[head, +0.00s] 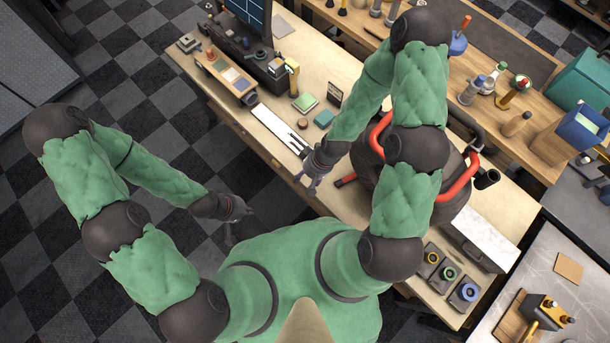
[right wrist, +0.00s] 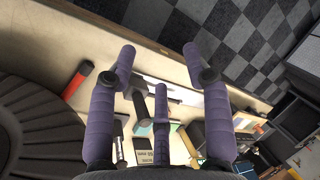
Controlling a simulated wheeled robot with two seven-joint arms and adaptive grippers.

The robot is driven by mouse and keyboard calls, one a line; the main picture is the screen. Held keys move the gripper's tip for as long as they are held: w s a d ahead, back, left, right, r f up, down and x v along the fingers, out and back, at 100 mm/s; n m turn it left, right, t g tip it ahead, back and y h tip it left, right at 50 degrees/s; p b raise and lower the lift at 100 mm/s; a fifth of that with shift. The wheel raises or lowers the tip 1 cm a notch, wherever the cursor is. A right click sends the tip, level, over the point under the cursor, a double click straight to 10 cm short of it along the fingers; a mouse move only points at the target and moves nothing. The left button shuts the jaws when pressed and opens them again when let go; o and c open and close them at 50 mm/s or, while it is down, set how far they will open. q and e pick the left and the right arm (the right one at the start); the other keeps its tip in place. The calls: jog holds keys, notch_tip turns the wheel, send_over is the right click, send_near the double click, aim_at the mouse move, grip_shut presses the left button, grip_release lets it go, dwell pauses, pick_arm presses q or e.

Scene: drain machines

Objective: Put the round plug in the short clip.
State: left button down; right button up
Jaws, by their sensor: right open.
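My right gripper (head: 312,174) is over the front edge of the wooden bench, beside the forked end of a long white strip (head: 272,124). In the right wrist view its purple fingers (right wrist: 158,62) are spread wide, with nothing held between them. My left gripper (head: 238,212) is over the checkered floor, left of the bench; whether its fingers are open is too small to tell. A small round brown piece (head: 302,124) lies on the bench beyond the strip. I cannot tell which piece is the round plug or which is the short clip.
A green pad (head: 305,102), a teal block (head: 324,118) and a black box (head: 335,92) stand near the strip. A dark ribbed machine with a red tube (head: 467,178) stands to the right. Several ringed square blocks (head: 448,274) sit at the bench's right end.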

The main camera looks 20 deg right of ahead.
jog(key=s+m, duration=0.1)
jog(key=s+a+f, duration=0.1)
jog(key=s, duration=0.1)
jog(key=s+a+f+m, duration=0.1)
jog(key=s, duration=0.1)
jog(key=shift+m, duration=0.3)
jog(key=shift+f, duration=0.2)
